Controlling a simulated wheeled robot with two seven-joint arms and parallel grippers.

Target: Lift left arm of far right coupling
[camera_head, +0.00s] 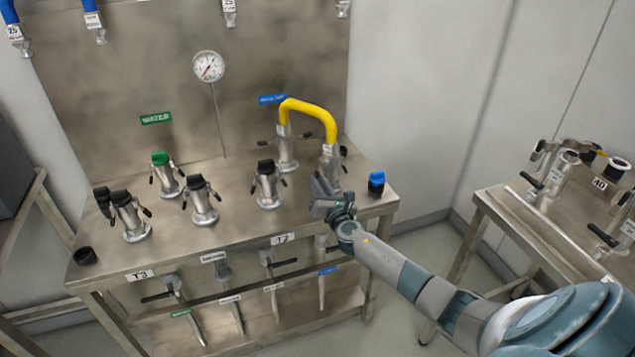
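The far right coupling (330,164) is a metal fitting on the steel bench, with the right end of a yellow hose (312,107) coming down onto it. A dark lever (344,151) shows on its right side. Its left arm cannot be made out and may be hidden behind my gripper. My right gripper (322,187) is right in front of the coupling's base, its fingers pointing up and left. I cannot tell whether it touches the coupling or whether its fingers are open. My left gripper is not in view.
Another coupling (286,155) holds the yellow hose's left end. Several capped couplings stand to the left, including a black-capped one (268,187) and a green-capped one (165,177). A blue cap (376,181) sits at the bench's right edge. A second bench (505,205) stands at right.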

